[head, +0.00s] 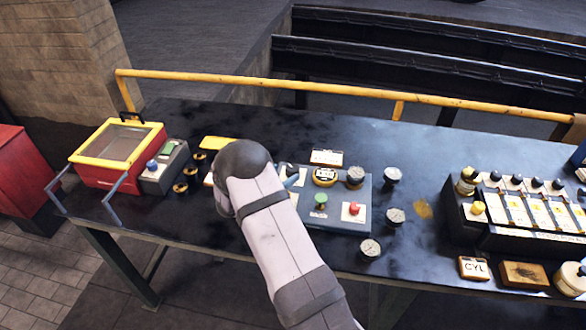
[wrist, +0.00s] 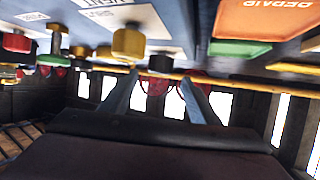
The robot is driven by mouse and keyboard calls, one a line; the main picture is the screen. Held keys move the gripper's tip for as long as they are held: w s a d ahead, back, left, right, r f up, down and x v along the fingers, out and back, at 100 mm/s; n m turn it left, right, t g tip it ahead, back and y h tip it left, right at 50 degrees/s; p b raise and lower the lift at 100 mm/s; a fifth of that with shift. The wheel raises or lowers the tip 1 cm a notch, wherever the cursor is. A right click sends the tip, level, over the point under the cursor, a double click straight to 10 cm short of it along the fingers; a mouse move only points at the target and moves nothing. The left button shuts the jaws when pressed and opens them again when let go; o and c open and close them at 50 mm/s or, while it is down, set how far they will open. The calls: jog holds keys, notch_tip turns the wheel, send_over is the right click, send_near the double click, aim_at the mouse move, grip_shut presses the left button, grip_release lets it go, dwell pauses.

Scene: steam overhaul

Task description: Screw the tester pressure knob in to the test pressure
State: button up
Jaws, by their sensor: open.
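The blue tester box (head: 340,222) stands mid-bench in the head view, with a green knob (head: 320,199) and a red knob (head: 353,208) on top. Its left part is hidden by my arm. In the wrist view a yellow knob (wrist: 128,43) sits on the blue box, beside a pale label. I cannot tell for certain that it is the pressure knob. My gripper (wrist: 160,78) is open, its two blue-grey fingers apart. The yellow knob is just beyond the left fingertip, and a small black knob (wrist: 160,63) shows beyond the gap. In the head view the fingers are mostly hidden.
Several loose gauges (head: 394,217) stand right of the tester. A valve rack (head: 515,215) is at the right. A red case with a yellow rim (head: 118,143) is at the left. A yellow rail (head: 250,80) runs along the back. An orange plate (wrist: 265,18) is close by in the wrist view.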

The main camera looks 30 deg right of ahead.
aim_at(290, 168)
jog(key=shift+p+x, duration=1.2)
jog(key=shift+x, duration=2.5)
jog(key=c, duration=1.1)
jog(key=shift+o, duration=0.2)
jog(key=shift+b, duration=0.45)
jog(key=m+g+b, duration=0.1)
jog(key=m+g+h+b, duration=0.1)
jog(key=b, duration=0.1)
jog(key=shift+f+m+g, duration=0.25)
jog(key=shift+m+g, duration=0.05)
jog(key=shift+g, duration=0.1)
jog(key=m+g+b, duration=0.2)
jog(key=g+b, duration=0.1)
jog(key=b, duration=0.3)
jog(key=shift+m+b, duration=0.35)
jog(key=shift+m, duration=0.05)
jog(key=shift+s+r+m+g+b, duration=0.15)
jog(key=shift+m+g+b, duration=0.25)
jog(key=shift+b, duration=0.45)
jog(key=shift+r, duration=0.2)
